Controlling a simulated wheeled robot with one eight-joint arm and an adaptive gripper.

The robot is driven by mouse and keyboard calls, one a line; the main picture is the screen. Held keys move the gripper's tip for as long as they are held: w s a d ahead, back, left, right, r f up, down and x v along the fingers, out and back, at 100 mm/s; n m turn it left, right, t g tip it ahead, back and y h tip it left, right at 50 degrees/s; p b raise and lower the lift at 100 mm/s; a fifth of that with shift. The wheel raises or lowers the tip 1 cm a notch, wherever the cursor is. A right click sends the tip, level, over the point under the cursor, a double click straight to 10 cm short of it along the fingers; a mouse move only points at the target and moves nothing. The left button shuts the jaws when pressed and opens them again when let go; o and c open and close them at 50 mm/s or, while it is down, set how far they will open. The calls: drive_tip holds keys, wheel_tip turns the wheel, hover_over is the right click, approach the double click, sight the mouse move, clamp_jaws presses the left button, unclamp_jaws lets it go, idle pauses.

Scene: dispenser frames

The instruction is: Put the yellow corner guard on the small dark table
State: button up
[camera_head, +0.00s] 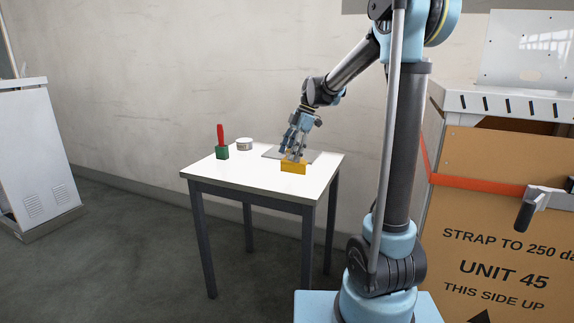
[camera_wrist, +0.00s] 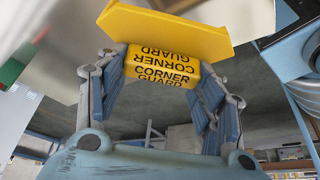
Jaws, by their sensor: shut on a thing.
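The yellow corner guard (camera_head: 293,168) is at the front right part of a small table (camera_head: 225,176) with a white top and dark legs. My gripper (camera_head: 293,157) reaches down from above and is shut on the guard. In the wrist view the guard (camera_wrist: 165,68) sits between the two blue fingers, with its "CORNER GUARD" lettering showing. I cannot tell whether its underside touches the tabletop or hangs just above it. No separate dark-topped table shows.
A flat grey plate (camera_head: 272,152) lies behind the guard. A green block with a red handle (camera_head: 222,150) and a small white round tin (camera_head: 244,144) stand at the back left. The front left of the tabletop is clear. A large strapped carton (camera_head: 500,230) stands at right.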

sight(291, 162)
drive_tip(key=shift+f, duration=2.3)
drive_tip(key=o, duration=1.4)
drive_tip(key=shift+f, duration=0.1)
drive_tip(key=shift+c, duration=0.2)
